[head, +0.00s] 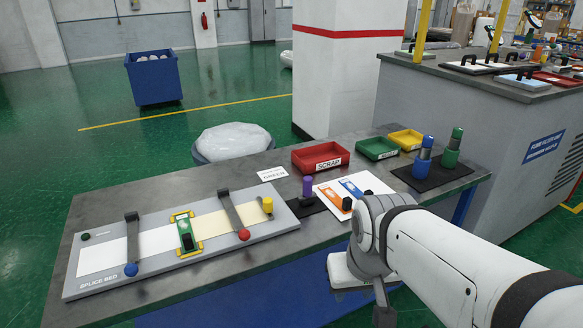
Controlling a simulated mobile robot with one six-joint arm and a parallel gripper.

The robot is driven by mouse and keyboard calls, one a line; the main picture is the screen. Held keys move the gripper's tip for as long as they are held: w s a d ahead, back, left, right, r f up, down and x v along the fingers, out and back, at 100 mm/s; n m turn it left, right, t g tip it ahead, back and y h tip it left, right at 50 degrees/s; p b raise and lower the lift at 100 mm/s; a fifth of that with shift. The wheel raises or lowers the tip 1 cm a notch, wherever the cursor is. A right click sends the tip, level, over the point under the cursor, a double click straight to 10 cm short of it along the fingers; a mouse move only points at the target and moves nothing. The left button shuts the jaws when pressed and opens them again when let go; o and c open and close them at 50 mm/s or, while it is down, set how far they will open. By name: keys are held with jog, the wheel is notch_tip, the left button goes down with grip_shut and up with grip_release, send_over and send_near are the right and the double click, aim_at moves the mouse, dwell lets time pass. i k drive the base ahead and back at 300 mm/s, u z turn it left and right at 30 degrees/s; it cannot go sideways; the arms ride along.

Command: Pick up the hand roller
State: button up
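No thing on the bench is plainly marked as the hand roller. A small upright piece with a purple top (307,187) stands on a dark pad, right of the grey splice bed (90,289); it may be the roller, but I cannot tell. A green and black piece (186,236) in a yellow frame lies across the pale strip on the bed. A yellow-topped piece (267,206) stands at the bed's right end. My white and grey arm enters from the lower right, in front of the bench's front edge. I cannot make out gripper fingers.
Red SCRAP (328,164), green (378,154) and yellow (406,140) trays line the back. A white sheet with orange and blue strips (352,187) and blue (424,150) and green (453,146) cylinders are at right. Two knobbed clamp bars cross the bed.

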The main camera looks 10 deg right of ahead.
aim_at(307, 199)
jog(key=i, duration=0.85)
jog(key=u, duration=0.05)
